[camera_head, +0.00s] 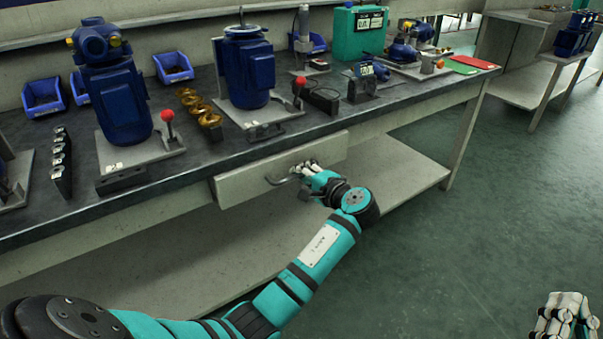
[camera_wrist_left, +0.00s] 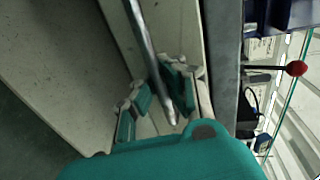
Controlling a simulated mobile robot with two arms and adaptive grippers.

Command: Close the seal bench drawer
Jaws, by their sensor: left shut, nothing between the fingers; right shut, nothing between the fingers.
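The seal bench drawer has a pale grey front panel (camera_head: 235,187) under the bench top's front edge. The panel sits close to that edge; I cannot tell whether a small gap is left. A dark bar handle (camera_head: 279,181) sticks out from it, and the bar also shows in the left wrist view (camera_wrist_left: 144,38). My left gripper (camera_head: 308,170) is shut and empty, at the handle's right end, close to the panel. Its fingers (camera_wrist_left: 158,92) show near the bar's end; contact is unclear. My right gripper (camera_head: 562,308) is shut and empty at the lower right, away from the bench.
The bench top (camera_head: 222,152) carries blue pumps (camera_head: 125,100), red-knobbed levers, brass parts and blue bins along its length. A pale lower shelf (camera_head: 190,240) lies beneath the drawer. Green floor (camera_head: 450,240) is open to the right. Another bench (camera_head: 520,75) stands at the back right.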

